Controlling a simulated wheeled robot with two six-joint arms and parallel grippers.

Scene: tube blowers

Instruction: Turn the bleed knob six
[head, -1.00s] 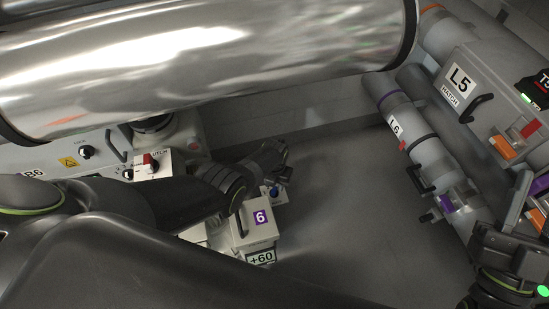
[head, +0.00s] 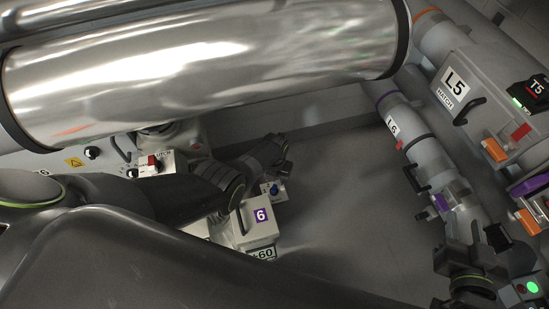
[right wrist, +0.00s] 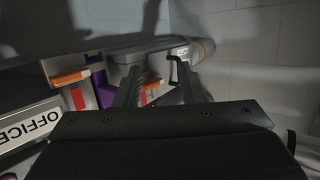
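A white box with a purple "6" label (head: 261,215) stands low in the middle of the head view, with a "+60" display (head: 263,254) on its lower front. A small blue knob (head: 273,190) sits on a pale plate just behind the box. My left gripper (head: 282,158) is just above and behind the blue knob, apart from it as far as I can see; its finger gap is not clear. My right gripper (head: 465,238) is at the lower right by the L6 tube; the right wrist view shows its two fingers (right wrist: 158,82) apart with nothing held.
A large shiny cylinder (head: 210,75) crosses the upper left. A white panel with a red switch (head: 153,160) lies beneath it. The L6 tube (head: 410,145) and the L5 hatch box (head: 470,85) stand at right. Grey floor (head: 345,200) between is clear.

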